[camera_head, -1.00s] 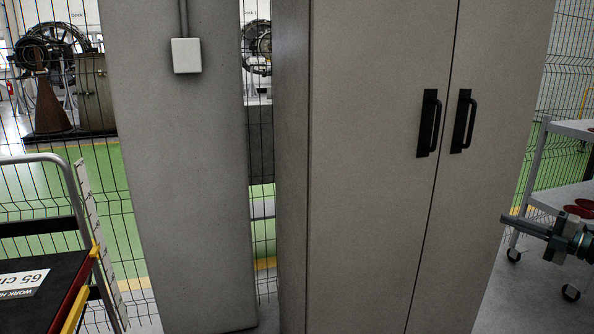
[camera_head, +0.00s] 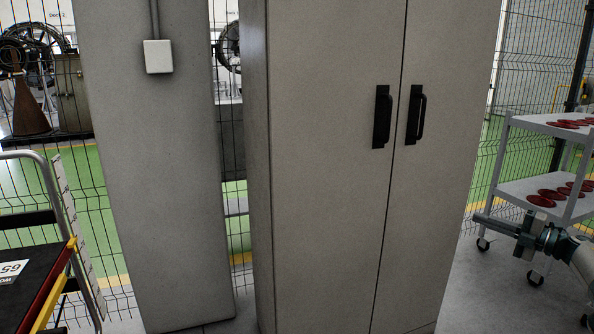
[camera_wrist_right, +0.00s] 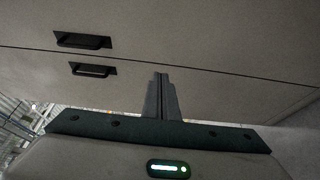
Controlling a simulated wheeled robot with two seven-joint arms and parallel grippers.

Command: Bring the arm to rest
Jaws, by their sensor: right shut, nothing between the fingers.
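My right gripper (camera_head: 486,219) comes in from the right edge in the head view, in front of the white cart and to the right of the cabinet. Its fingers point left. In the right wrist view its two fingers (camera_wrist_right: 161,84) are together with nothing between them. A tall grey two-door cabinet (camera_head: 325,170) stands ahead, doors closed, with two black handles. The same cabinet fills the right wrist view (camera_wrist_right: 220,45), its handles at the upper left. The gripper looks apart from it. My left gripper is not in view.
A white cart (camera_head: 520,186) with red discs on its shelves stands at the right. A grey pillar (camera_head: 150,190) with a white box is left of the cabinet. A dark-topped trolley (camera_head: 30,285) stands at the lower left. Mesh fencing runs behind. Bare floor shows at the lower right.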

